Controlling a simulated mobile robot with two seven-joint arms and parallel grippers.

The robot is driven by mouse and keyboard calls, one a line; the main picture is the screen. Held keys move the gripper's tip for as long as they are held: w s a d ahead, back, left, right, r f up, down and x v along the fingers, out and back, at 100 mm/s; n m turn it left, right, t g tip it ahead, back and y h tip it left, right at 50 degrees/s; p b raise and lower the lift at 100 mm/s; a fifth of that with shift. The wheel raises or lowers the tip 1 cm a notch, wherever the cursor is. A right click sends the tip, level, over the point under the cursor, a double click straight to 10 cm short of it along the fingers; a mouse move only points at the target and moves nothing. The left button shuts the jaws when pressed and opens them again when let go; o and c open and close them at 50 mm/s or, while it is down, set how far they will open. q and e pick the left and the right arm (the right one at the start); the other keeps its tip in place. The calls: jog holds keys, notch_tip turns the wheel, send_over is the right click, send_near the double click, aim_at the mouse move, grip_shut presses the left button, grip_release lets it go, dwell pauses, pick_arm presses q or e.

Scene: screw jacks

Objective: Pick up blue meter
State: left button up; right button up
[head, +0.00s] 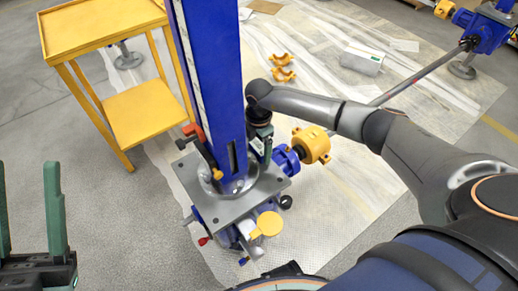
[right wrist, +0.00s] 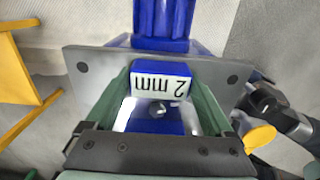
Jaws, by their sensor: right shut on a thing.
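My right gripper (head: 259,150) is low beside the tall blue column (head: 210,70), above the grey plate (head: 210,205). In the right wrist view its green fingers (right wrist: 158,95) stand on both sides of a blue block (right wrist: 157,70) with a white "2 mm" label, which looks like the blue meter. The fingers are shut on this block, and it is mostly hidden by the gripper in the head view. The grey plate (right wrist: 90,70) shows beyond the block. My left gripper (head: 32,215) is at the lower left, fingers apart and empty.
A yellow two-shelf stand (head: 140,110) is at the left. A yellow-and-blue coupling (head: 310,145) sits right of the plate, with a long shaft (head: 420,75) behind.

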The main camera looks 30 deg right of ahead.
aim_at(259, 146)
notch_tip(259, 146, up, 6)
jog(key=shift+w+f+p, duration=0.1)
jog(key=shift+p, duration=1.05)
notch_tip(259, 146, up, 4)
jog(key=shift+f+p, duration=0.1)
jog(key=shift+p, duration=0.35)
jog(key=shift+r, duration=0.25)
pick_arm(q)
jog(key=w+f+n+y, duration=0.1)
jog(key=w+n+y, duration=0.1)
jog(key=w+a+f+n+y, duration=0.1)
jog(key=w+f+y, duration=0.1)
jog(key=y, duration=0.1)
jog(key=shift+f+n, duration=0.2)
jog(key=shift+n, duration=0.2)
pick_arm(e)
jog(key=shift+s, duration=0.2)
